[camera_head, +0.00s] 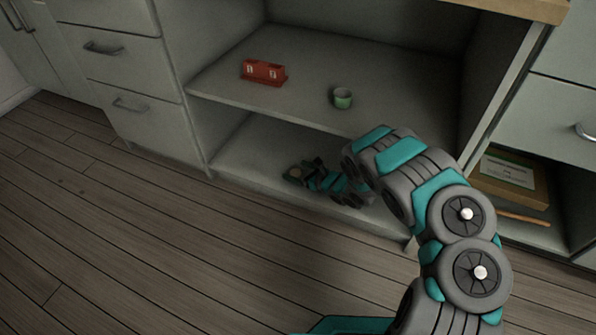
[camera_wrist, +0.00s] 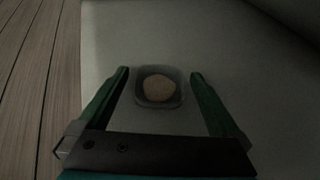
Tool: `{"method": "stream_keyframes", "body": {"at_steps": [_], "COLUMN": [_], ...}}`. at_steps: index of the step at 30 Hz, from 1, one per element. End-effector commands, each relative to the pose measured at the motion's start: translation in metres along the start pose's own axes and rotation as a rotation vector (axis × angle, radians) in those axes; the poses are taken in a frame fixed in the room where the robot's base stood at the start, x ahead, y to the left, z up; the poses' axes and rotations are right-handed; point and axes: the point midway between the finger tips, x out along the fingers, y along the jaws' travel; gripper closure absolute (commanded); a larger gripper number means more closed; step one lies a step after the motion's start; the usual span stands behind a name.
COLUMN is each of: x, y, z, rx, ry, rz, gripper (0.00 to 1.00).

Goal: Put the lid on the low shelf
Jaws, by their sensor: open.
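A small grey rounded-square piece with a tan round middle, which looks like the lid (camera_wrist: 158,87), lies on the pale low shelf (camera_wrist: 255,110) in the wrist view. It sits between the fingertips of my gripper (camera_wrist: 160,73), with a gap showing on each side. My gripper is open. In the head view my arm reaches into the bottom of the open cabinet, and my gripper (camera_head: 303,172) is low over the low shelf (camera_head: 245,157). A small tan patch shows at the fingertips there, too small to identify surely.
A cabinet side wall stands to the left. A cardboard box (camera_head: 512,178) sits in the right compartment. The wooden floor (camera_head: 150,240) in front is clear.

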Motion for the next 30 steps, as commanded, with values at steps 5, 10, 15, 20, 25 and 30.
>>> {"method": "stream_keyframes", "body": {"at_steps": [5, 10, 15, 20, 25, 30], "x": [0.0, -0.006, -0.032, -0.063, -0.093, -0.113], "y": [0.0, 0.0, -0.002, -0.002, -0.001, -0.001], "z": [0.001, 0.002, 0.003, 0.003, 0.002, 0.001], "rx": [0.0, 0.0, -0.003, -0.004, -0.002, -0.001], "ry": [0.0, 0.002, 0.003, 0.004, 0.003, 0.004], "rz": [0.0, 0.0, -0.004, -0.004, -0.001, -0.001], "gripper": [0.0, 0.0, 0.0, 0.0, 0.0, 0.0]}}
